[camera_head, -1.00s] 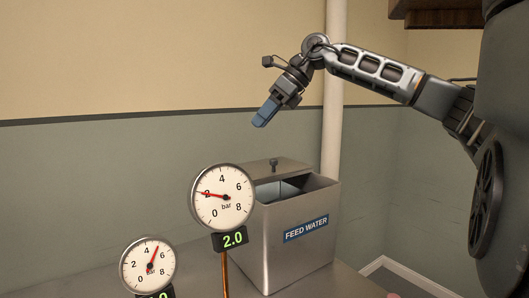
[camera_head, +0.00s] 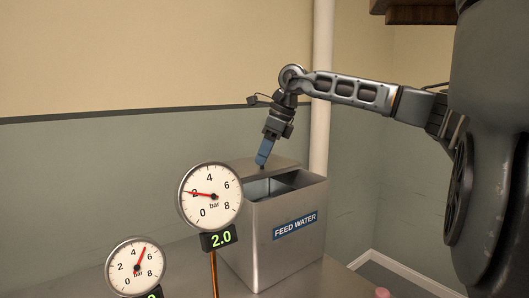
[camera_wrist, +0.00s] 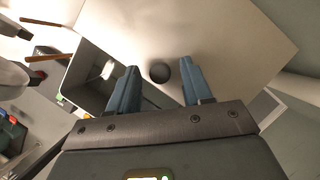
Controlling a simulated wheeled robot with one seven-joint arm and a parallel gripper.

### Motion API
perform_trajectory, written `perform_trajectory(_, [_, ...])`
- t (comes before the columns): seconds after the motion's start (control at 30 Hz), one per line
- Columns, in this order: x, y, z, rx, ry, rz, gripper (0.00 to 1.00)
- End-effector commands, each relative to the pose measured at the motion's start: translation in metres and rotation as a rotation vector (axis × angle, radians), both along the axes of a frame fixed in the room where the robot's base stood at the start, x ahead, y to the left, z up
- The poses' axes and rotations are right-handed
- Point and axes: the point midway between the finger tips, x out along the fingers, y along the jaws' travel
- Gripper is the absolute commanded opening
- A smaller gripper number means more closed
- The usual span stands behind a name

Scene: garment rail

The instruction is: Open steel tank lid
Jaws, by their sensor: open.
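The steel tank (camera_head: 262,248), labelled FEED WATER, stands with part of its top uncovered. Its flat lid (camera_head: 240,170) covers the rear left part of the top, and the dark opening shows beside it. In the wrist view the lid (camera_wrist: 225,35) is a pale plate with a round dark knob (camera_wrist: 159,73). My gripper (camera_head: 262,160) points down over the lid and hides most of the knob in the head view. In the wrist view my gripper (camera_wrist: 159,67) is open, with one blue finger on each side of the knob. I cannot tell whether they touch it.
A large dial gauge (camera_head: 212,197) with a 2.0 readout stands in front left of the tank. A smaller gauge (camera_head: 136,267) is lower left. A white vertical pipe (camera_head: 322,90) runs behind the tank. A pink object (camera_head: 378,289) sits at the lower right.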

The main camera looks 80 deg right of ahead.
Motion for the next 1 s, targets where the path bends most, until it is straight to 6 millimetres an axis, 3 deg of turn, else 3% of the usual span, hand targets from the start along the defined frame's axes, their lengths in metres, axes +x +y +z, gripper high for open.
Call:
perform_trajectory(0.17, [0.0001, 0.0, 0.0, 0.0, -0.001, 0.0, 0.49])
perform_trajectory(0.67, [0.0, 0.0, 0.0004, 0.0, -0.001, 0.0, 0.02])
perform_trajectory(1.0, [0.0002, 0.0, 0.0006, 0.0, -0.001, 0.0, 0.0])
